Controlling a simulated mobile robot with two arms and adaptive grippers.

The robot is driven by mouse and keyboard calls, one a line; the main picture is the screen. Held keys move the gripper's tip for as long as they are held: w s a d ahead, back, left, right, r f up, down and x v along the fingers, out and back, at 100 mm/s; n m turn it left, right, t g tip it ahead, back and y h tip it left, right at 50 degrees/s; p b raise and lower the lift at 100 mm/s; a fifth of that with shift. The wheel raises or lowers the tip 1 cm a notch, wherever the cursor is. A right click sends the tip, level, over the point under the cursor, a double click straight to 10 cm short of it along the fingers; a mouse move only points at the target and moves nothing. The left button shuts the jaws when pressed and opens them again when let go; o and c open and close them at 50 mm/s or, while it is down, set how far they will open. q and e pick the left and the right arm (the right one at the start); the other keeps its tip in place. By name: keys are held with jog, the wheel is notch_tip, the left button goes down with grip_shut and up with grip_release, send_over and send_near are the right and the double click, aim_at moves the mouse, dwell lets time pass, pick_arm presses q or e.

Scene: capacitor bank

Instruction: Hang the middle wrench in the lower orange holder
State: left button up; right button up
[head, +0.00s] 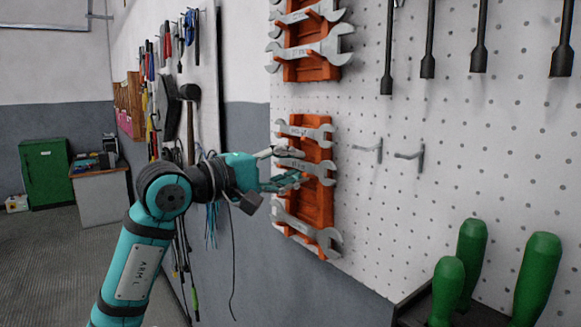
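The lower orange holder (319,209) is fixed to the white pegboard in the middle of the head view. A small wrench (307,131) lies across its top, and a larger wrench (309,233) lies across its bottom. Between them, the middle wrench (316,169) lies across the holder's front at a slight tilt. My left gripper (303,166) is at this wrench's left part, its fingers apart, one above and one below it. They partly hide the wrench, and I cannot tell whether they touch it or whether it is seated. My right gripper is out of view.
An upper orange holder (312,68) with wrenches hangs above. Two empty metal hooks (409,155) stick out to the right. Dark-shafted tools (428,60) hang at upper right. Green-handled tools (540,275) stand in a dark rack at lower right. Hand tools hang on the wall behind my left arm.

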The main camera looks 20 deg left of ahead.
pick_arm(q)
jog(key=o, duration=0.3)
